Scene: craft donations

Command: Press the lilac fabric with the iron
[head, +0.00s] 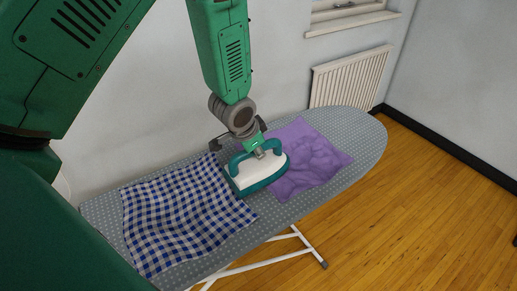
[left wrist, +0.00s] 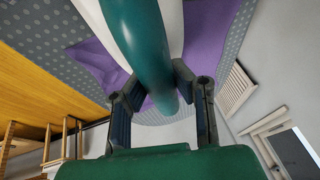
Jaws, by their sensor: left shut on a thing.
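The lilac fabric (head: 312,160) lies rumpled on the ironing board, right of the middle; it also shows in the left wrist view (left wrist: 95,62). The iron (head: 270,168), white with a teal handle and base, is at the left edge of the lilac fabric, between it and the checked cloth. I cannot tell whether its sole touches the fabric or hovers just above. My left gripper (head: 259,150) is shut on the iron's handle; in the left wrist view the teal handle (left wrist: 148,45) passes between its fingers (left wrist: 160,103). My right gripper is not in view.
The grey dotted ironing board (head: 365,135) stands on white legs (head: 285,238) along the wall. A blue and white checked cloth (head: 180,215) covers its left part. The board's rounded right end is bare. A radiator (head: 348,80) is on the wall behind. Wooden floor lies in front.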

